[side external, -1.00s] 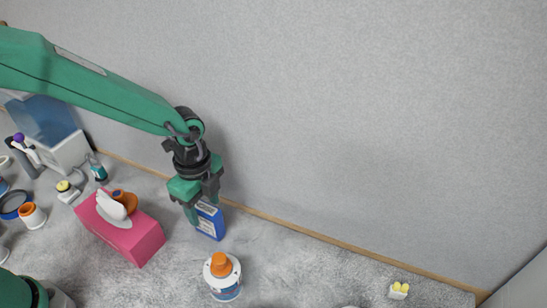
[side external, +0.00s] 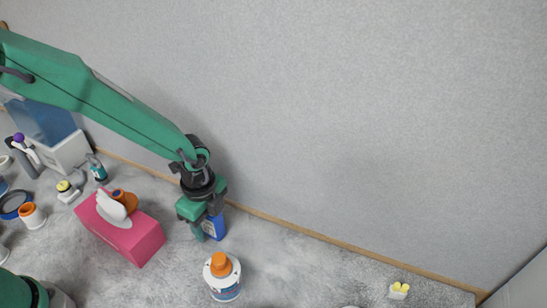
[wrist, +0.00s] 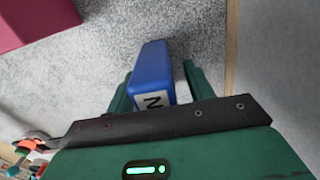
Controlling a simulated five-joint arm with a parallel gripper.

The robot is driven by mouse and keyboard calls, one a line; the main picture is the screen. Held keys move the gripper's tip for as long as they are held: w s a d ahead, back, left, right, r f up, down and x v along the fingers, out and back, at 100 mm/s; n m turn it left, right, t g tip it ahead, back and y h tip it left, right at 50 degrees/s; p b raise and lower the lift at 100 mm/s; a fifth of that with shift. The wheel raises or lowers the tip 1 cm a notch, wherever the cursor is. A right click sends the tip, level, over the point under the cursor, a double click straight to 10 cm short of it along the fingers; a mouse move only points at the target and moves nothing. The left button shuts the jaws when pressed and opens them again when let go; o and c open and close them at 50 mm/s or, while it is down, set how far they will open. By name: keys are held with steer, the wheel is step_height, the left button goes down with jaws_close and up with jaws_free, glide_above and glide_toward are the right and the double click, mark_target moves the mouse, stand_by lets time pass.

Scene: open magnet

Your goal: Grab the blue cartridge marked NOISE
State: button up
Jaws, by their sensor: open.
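The blue cartridge (side external: 214,226) stands on the grey speckled surface near the wall. In the wrist view the blue cartridge (wrist: 153,72) shows a white label with a letter N; the rest of the label is hidden by my gripper's body. My gripper (side external: 208,231) points down over it. In the wrist view my gripper (wrist: 157,85) has one green finger on each side of the cartridge, and the jaws are open.
A pink tissue box (side external: 130,237) stands to the left. A white bottle with an orange cap (side external: 222,277) stands in front. A wooden strip (side external: 300,234) runs along the wall base. A small yellow-topped item (side external: 398,290) lies far right; the surface between is clear.

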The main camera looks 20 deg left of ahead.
stand_by(0.4)
steer(key=c, duration=1.1)
steer(key=shift+r, duration=0.1)
steer(key=shift+r, duration=4.9)
